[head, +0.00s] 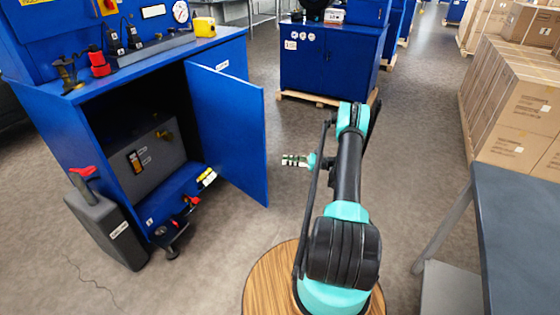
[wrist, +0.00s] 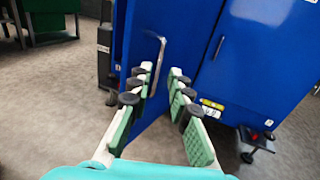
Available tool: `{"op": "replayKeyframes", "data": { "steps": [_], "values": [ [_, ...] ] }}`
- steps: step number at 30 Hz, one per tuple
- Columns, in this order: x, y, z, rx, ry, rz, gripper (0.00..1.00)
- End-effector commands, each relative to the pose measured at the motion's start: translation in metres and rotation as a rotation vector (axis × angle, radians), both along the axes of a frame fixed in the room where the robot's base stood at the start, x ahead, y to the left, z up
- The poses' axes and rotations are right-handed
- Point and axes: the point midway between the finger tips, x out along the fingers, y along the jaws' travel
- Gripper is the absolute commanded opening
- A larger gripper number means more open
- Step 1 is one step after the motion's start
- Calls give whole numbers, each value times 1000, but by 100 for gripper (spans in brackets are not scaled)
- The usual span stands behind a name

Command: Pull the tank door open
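The blue cabinet (head: 120,65) stands at the left in the head view, with a dark opening and a grey tank (head: 150,155) inside. The tank door (head: 228,125) stands ajar, swung out at the right of the opening. In the wrist view, a blue panel (wrist: 185,35) fills the middle and carries a grey bar handle (wrist: 157,60). My gripper (head: 295,160) is to the right of the door's free edge, apart from it in the head view. In the wrist view, my gripper (wrist: 162,72) is open and empty, with the handle beyond its left fingertip. Whether they touch, I cannot tell.
A grey canister (head: 108,228) with a red top stands on the floor by the cabinet. A second blue cabinet (head: 330,60) is behind. Cardboard boxes (head: 515,110) and a grey table (head: 520,220) are at the right. Floor between door and gripper is clear.

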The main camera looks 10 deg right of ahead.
Motion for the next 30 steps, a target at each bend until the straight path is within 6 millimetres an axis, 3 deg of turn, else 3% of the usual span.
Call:
{"op": "replayKeyframes", "data": {
  "steps": [11,15,17,20,30],
  "values": [
    [-2,-7,0,-1,0,-1,19],
    [1,-6,6,8,4,-10,3],
    [7,-5,17,24,10,-30,0],
    [23,-4,49,73,30,-86,0],
    [85,-12,196,369,169,-354,0]
  ]
}}
